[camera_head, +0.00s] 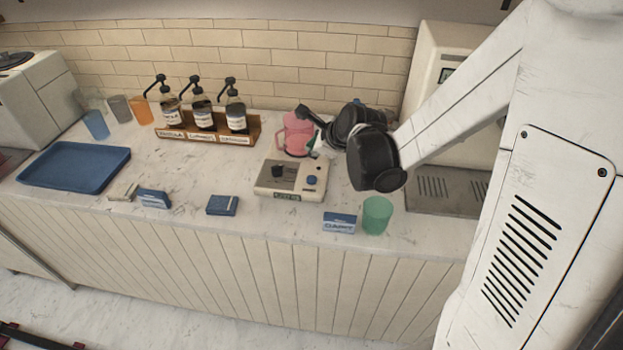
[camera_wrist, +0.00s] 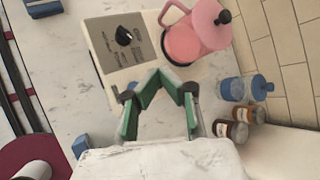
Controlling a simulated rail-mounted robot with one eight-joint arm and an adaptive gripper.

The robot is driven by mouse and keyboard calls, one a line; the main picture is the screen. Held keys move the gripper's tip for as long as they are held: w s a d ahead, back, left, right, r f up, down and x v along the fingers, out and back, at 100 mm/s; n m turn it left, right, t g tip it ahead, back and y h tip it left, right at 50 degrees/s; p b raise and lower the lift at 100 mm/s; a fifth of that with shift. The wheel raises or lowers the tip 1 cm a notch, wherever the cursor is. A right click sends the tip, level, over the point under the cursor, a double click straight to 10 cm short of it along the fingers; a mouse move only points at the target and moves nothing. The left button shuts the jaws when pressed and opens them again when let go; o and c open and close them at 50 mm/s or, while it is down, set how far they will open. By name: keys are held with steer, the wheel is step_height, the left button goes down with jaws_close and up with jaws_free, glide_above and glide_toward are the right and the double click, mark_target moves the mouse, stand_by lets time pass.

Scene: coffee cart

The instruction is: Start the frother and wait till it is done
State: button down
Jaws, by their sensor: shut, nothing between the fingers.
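The frother is a cream box (camera_head: 268,188) with a black knob and a blue button (camera_head: 311,180) on top, standing on the counter. A pink pitcher (camera_head: 297,133) stands at its back. In the wrist view I see the cream box (camera_wrist: 104,45), the black knob (camera_wrist: 124,36) and the pink pitcher (camera_wrist: 197,38). My gripper (camera_head: 314,150) is shut and empty beside the pitcher, above the right rear of the box. In the wrist view its green-padded fingers (camera_wrist: 170,80) point at the box's edge near the pitcher. The blue button is not distinguishable there, and I cannot tell whether the fingers touch anything.
A green cup (camera_head: 377,215) and a small blue-and-white box (camera_head: 339,223) stand right of the frother. More small boxes (camera_head: 222,205), a blue tray (camera_head: 75,167) and a wooden rack of pump bottles (camera_head: 180,136) are left. A white machine (camera_head: 433,60) stands at the right.

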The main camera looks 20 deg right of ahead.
steer(key=b, duration=0.5)
glide_above(312, 179)
step_height(312, 179, down, 7)
steer(key=shift+s+r, duration=0.1)
steer(key=shift+f+b, duration=0.6)
steer(key=shift+f, duration=0.2)
steer(key=shift+f, duration=0.1)
stand_by(0.4)
steer(key=shift+f+b, duration=0.35)
steer(key=shift+b, duration=0.2)
steer(key=shift+f+b, duration=0.5)
steer(key=shift+b, duration=0.05)
stand_by(0.7)
steer(key=shift+r, duration=0.1)
steer(key=shift+r+p, duration=0.6)
steer(key=shift+r, duration=0.3)
